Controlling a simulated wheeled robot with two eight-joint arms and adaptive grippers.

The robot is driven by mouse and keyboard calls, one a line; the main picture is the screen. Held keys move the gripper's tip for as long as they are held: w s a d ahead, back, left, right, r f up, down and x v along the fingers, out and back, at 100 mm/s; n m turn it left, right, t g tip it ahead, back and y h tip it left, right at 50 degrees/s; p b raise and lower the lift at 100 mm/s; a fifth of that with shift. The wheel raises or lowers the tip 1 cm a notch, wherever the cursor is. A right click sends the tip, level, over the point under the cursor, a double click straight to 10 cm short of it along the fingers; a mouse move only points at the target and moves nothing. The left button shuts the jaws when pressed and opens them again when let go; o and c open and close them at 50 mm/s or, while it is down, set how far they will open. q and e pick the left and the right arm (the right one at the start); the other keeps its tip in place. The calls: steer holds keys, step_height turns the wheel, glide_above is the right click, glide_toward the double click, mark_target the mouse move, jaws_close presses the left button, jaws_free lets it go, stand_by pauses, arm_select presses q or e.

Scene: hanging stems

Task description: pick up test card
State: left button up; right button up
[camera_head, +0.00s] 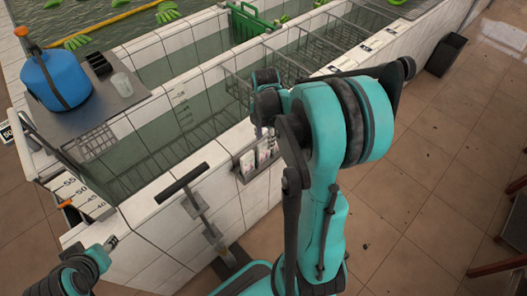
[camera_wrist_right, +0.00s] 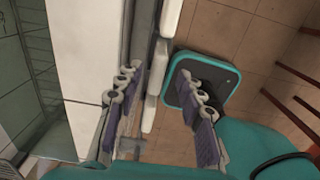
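White cards (camera_head: 247,162) stand in a small metal rack (camera_head: 241,178) on the outer tiled wall of the tank in the head view. In the right wrist view several white cards (camera_wrist_right: 157,67) show nearly edge-on in a row beside the wall. My right gripper (camera_head: 265,124) is above the rack, partly hidden by its own arm. In the right wrist view the right gripper (camera_wrist_right: 163,100) is open, its purple-padded fingers on either side of the row of cards. I cannot tell whether they touch. My left gripper (camera_head: 109,244) is at the lower left, away from the cards; its fingers are unclear.
A blue container (camera_head: 56,80) and a clear cup (camera_head: 121,84) stand on a ledge at the left. A green crate (camera_head: 250,24) and wire racks (camera_head: 300,58) are over the tank. A dark bin (camera_head: 446,54) stands on the floor, which is mostly clear at right.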

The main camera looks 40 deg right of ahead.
mark_target(264, 151)
step_height(264, 151, down, 3)
steer(key=shift+r+b, duration=0.1)
steer(key=shift+b, duration=0.35)
steer(key=f+b, duration=0.1)
steer(key=f, duration=0.1)
steer(key=f+b, duration=0.1)
steer(key=f, duration=0.2)
steer(key=shift+w+a, duration=0.15)
steer(key=shift+a, duration=0.05)
steer(key=shift+r, duration=0.1)
jaws_close()
